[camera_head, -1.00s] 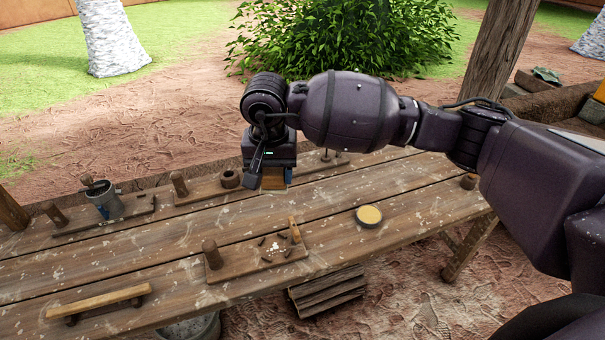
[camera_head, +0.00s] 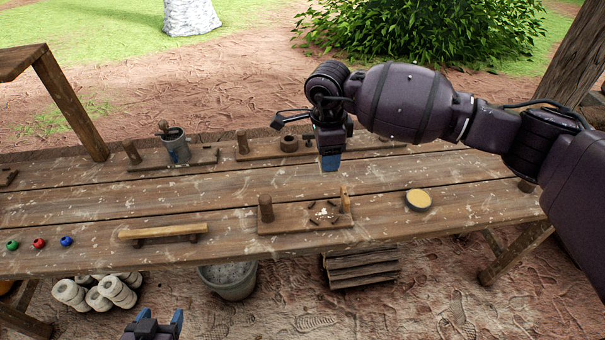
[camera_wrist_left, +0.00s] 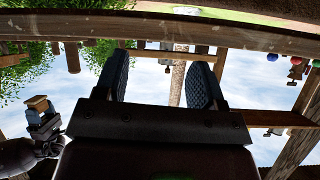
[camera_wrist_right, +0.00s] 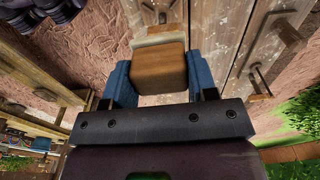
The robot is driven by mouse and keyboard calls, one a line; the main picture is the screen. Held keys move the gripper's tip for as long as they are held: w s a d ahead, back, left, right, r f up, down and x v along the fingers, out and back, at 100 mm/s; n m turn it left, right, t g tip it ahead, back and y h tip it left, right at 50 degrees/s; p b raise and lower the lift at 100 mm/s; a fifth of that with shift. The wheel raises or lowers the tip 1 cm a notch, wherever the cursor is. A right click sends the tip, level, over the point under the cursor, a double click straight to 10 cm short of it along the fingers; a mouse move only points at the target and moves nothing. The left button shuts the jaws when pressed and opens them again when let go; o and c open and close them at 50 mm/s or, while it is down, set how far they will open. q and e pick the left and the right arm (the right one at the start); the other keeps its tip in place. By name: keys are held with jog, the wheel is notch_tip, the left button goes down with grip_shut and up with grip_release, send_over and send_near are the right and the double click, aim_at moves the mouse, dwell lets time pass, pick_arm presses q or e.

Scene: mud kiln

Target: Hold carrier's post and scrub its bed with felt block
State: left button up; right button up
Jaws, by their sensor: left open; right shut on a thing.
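The block also shows in the left wrist view (camera_wrist_left: 38,103). My left gripper (camera_head: 155,322) is open and empty, low before the table's front edge.
Coloured balls (camera_head: 38,243) lie at left. Other boards at the back hold a metal cup (camera_head: 176,148) and a small pot (camera_head: 289,144). A bucket (camera_head: 230,280) stands below.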

pick_arm(q)
jog(key=w+d+r+t+h, duration=0.1)
jog(key=w+d+r, duration=0.2)
jog(key=w, duration=0.2)
jog(key=n+t+h, duration=0.3)
jog(key=n+t, duration=0.2)
jog(key=n, duration=2.9)
send_near(264, 205)
jog(key=shift+n, duration=0.4)
jog(key=shift+x, duration=5.95)
jog(key=shift+c, duration=0.2)
jog(key=c, duration=1.1)
